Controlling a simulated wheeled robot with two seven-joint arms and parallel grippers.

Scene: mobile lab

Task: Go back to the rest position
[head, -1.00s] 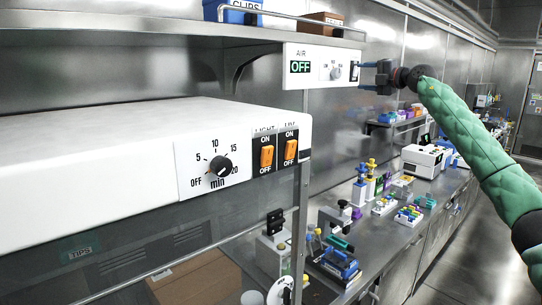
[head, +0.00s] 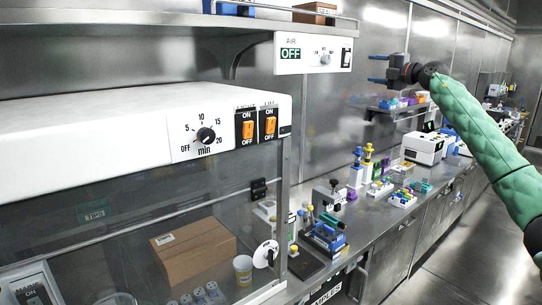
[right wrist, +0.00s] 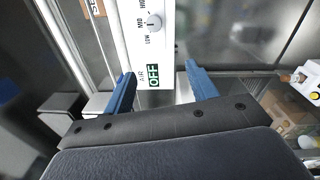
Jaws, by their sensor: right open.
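My right gripper (head: 377,69) is raised in front of the steel back wall, on a green-sleeved arm that comes in from the right. Its two blue fingers are apart with nothing between them. The right wrist view also shows the open gripper (right wrist: 160,92), with the AIR control panel beyond its fingers. In the head view the white AIR panel (head: 305,54) is left of the fingertips, with a gap between. Its display reads OFF, and it has a knob and a dark switch. My left gripper is out of view.
A white hood (head: 90,125) with a timer knob and two orange switches fills the left. Behind its glass are a cardboard box (head: 195,252) and a small tub (head: 243,270). A shelf (head: 130,20) runs above. The bench at right holds racks, pipettes and a white instrument (head: 424,148).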

